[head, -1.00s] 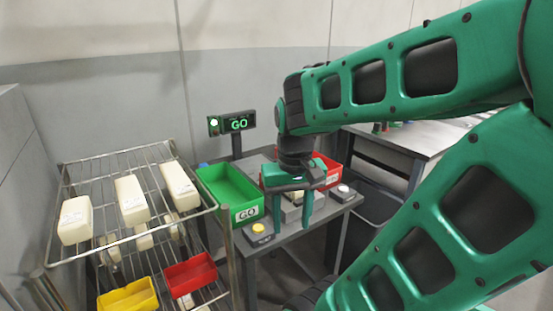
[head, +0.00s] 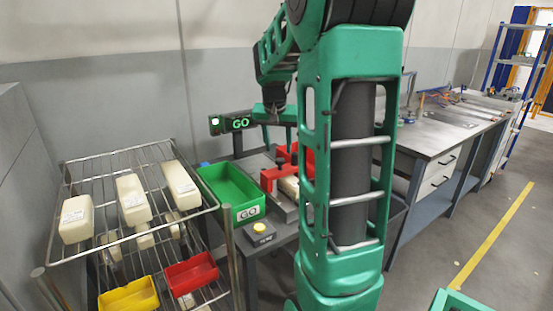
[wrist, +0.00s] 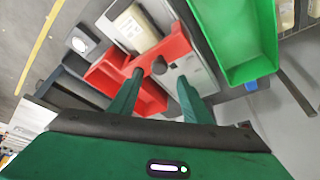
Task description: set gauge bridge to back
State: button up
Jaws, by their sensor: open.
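The gauge bridge (head: 268,180) is a red frame over a grey track on the small table, partly hidden by my arm in the head view. In the wrist view the red bridge (wrist: 165,50) spans the track (wrist: 190,70) near a cream block (wrist: 135,27) with a label. My gripper (wrist: 160,80) is open, its two green fingers apart and pointing toward the bridge, with nothing clearly held. In the head view the hand is above the back part of the track, partly hidden by my own arm. Whether a finger touches the bridge I cannot tell.
A green bin (head: 230,185) labelled GO stands left of the track. A red bin (wrist: 105,75) lies beyond it. A wire rack (head: 100,240) with cream blocks stands left.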

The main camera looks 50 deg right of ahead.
aim_at(279, 159)
jog(key=x, duration=0.6)
grip_shut()
jog(key=shift+w, duration=0.15)
